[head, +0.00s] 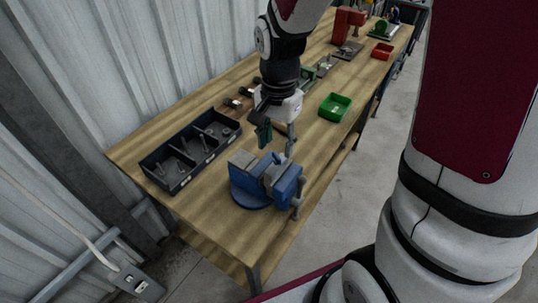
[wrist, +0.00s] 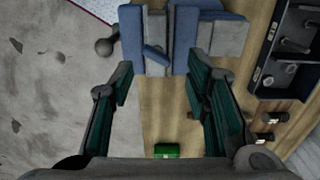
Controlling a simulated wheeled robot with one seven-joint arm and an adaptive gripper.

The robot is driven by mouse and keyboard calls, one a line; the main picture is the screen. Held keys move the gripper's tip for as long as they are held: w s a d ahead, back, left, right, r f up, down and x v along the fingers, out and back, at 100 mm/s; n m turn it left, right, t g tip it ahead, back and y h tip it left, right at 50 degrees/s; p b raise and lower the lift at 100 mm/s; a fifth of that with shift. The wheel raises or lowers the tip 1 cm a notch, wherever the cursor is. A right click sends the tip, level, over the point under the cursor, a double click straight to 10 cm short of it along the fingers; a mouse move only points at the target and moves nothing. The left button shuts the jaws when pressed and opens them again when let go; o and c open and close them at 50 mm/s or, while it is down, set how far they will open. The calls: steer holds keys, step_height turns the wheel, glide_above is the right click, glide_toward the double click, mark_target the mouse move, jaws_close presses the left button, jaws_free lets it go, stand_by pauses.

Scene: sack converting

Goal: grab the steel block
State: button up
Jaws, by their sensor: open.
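A blue bench vise (head: 250,191) stands near the front of the wooden bench; it also shows at the top of the wrist view (wrist: 184,38). Grey metal parts show on and between its blue parts. My gripper (head: 265,133) is above the bench, just behind the vise in the head view. In the wrist view its green-padded fingers (wrist: 160,88) are open with nothing between them.
A black divided tray (head: 190,153) with bolts lies left of the vise. A green bin (head: 335,106) sits behind it, near the bench's right edge. Small brown blocks (head: 236,102) lie beyond the tray. A corrugated wall is on the left.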

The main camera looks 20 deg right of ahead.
mark_target(277, 155)
steer(key=shift+s+a+f+p, duration=0.15)
steer(key=shift+f+p, duration=0.1)
steer(key=shift+f, duration=1.4)
steer(key=shift+s+d+f+p, duration=0.1)
steer(key=shift+s+f+p, duration=0.1)
steer(key=shift+f, duration=1.4)
steer(key=shift+w, duration=0.1)
jaws_close()
